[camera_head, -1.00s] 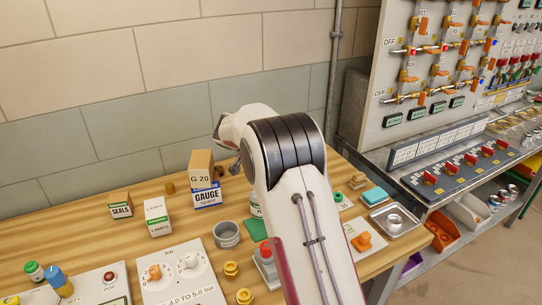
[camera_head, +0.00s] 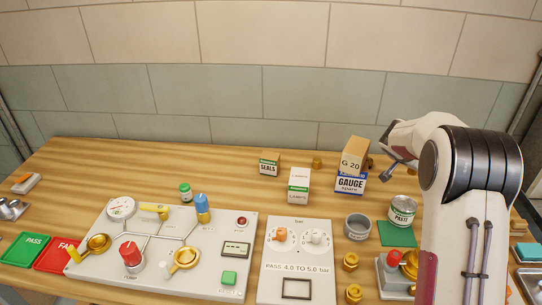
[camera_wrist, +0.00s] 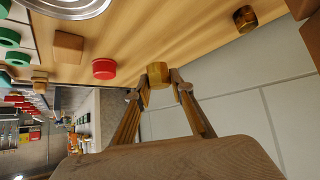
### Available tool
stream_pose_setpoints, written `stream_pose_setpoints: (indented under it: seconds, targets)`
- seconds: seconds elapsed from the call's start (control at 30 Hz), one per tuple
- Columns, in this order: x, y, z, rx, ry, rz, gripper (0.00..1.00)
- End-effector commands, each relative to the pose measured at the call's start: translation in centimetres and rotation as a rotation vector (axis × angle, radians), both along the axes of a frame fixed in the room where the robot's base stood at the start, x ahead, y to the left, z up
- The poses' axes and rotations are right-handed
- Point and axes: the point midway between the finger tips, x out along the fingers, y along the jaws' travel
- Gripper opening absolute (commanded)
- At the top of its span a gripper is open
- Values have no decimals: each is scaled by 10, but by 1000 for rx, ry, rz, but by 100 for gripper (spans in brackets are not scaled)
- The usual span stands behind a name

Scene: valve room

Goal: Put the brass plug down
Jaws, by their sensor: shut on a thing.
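In the wrist view, my gripper (camera_wrist: 158,82) is shut on a small faceted brass plug (camera_wrist: 159,73), held between the two fingertips. Behind it the picture shows the wooden table's edge and the wall; I cannot tell whether the plug touches the table. In the head view my arm is at the right, reaching toward the back of the table. The fingers and held plug are not clearly visible there.
Another brass piece (camera_head: 317,163) stands near the table's back. A G 20 box (camera_head: 354,156) sits on a GAUGE box (camera_head: 350,184) beside my arm. A paste can (camera_head: 402,211), green mat (camera_head: 397,234) and grey cup (camera_head: 357,227) stand in front. A red cap (camera_wrist: 105,69) is near my gripper.

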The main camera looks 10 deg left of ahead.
Motion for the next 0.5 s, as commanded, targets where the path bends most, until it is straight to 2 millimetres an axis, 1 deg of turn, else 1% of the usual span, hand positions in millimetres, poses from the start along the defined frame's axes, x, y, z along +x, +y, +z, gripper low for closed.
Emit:
stream_pose_setpoints:
  seconds: [0.23, 0.37, 0.5]
  targets:
    - [-9, 34, -7, -3, 17, 227, 0]
    - [-20, 52, -7, 0, 21, 340, 0]
    - [-36, 72, -6, 7, 25, 450, 0]
